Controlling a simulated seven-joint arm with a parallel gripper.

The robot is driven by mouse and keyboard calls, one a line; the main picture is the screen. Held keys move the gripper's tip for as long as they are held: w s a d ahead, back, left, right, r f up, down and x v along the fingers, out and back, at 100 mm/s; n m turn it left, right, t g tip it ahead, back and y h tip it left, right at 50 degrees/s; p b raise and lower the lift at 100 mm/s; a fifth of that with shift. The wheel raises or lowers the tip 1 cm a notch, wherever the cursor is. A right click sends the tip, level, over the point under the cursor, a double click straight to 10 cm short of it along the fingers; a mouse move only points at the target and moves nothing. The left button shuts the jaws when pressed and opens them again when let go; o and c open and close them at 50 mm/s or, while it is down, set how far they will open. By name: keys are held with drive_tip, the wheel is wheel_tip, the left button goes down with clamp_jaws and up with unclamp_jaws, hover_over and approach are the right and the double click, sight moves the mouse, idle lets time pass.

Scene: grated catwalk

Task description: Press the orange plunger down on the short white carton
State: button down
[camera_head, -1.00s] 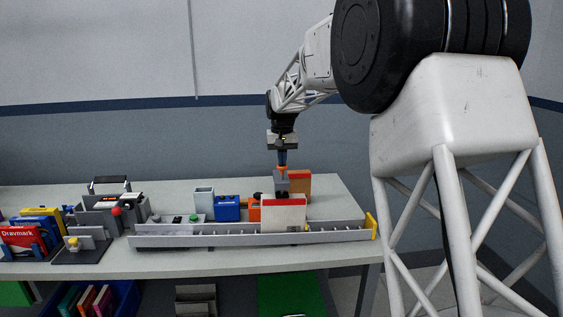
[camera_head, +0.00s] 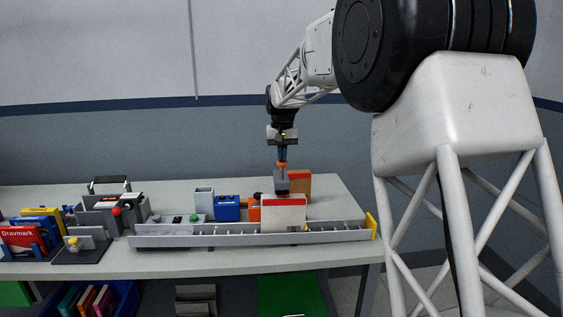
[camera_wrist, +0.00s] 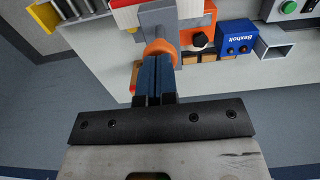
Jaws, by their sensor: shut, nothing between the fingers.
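My gripper (camera_head: 282,161) is shut and empty, pointing down over the orange plunger (camera_head: 281,165). In the wrist view, the blue fingertips (camera_wrist: 157,58) overlap the edge of the rounded orange plunger (camera_wrist: 160,47). I cannot tell whether they touch it. The plunger tops a grey block (camera_head: 282,182), which also shows in the wrist view (camera_wrist: 157,22). The short white carton (camera_head: 284,217), with a red top edge, stands just in front of the block in the head view. It shows at the upper left in the wrist view (camera_wrist: 124,17). The block's base is hidden.
An orange-brown box (camera_head: 299,185) stands close behind the plunger. A blue box (camera_head: 227,208) and a grey open holder (camera_head: 204,201) are to the left. A long grey rail (camera_head: 180,240) runs along the front, with a yellow end (camera_head: 371,226). The table's right end is clear.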

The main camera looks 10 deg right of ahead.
wheel_tip(320, 180, up, 8)
drive_tip(key=shift+f, duration=0.15)
idle(1.0)
drive_tip(key=shift+s, duration=0.1)
drive_tip(key=s+d+f+t, duration=0.1)
drive_tip(key=s+d, duration=0.2)
drive_tip(key=s, duration=1.2)
drive_tip(key=s+d, duration=0.3)
drive_tip(key=s, duration=1.1)
drive_tip(key=s+f, duration=0.4)
drive_tip(key=s, duration=0.5)
drive_tip(key=s+d+f+t, duration=0.1)
drive_tip(key=s+f, duration=0.4)
drive_tip(key=s, duration=0.4)
drive_tip(key=s+d+f, duration=0.1)
drive_tip(key=s+f, duration=0.3)
drive_tip(key=s, duration=0.4)
drive_tip(key=shift+s+d+f+t, duration=0.2)
drive_tip(key=shift+s+f+t, duration=0.1)
drive_tip(key=shift+s, duration=0.1)
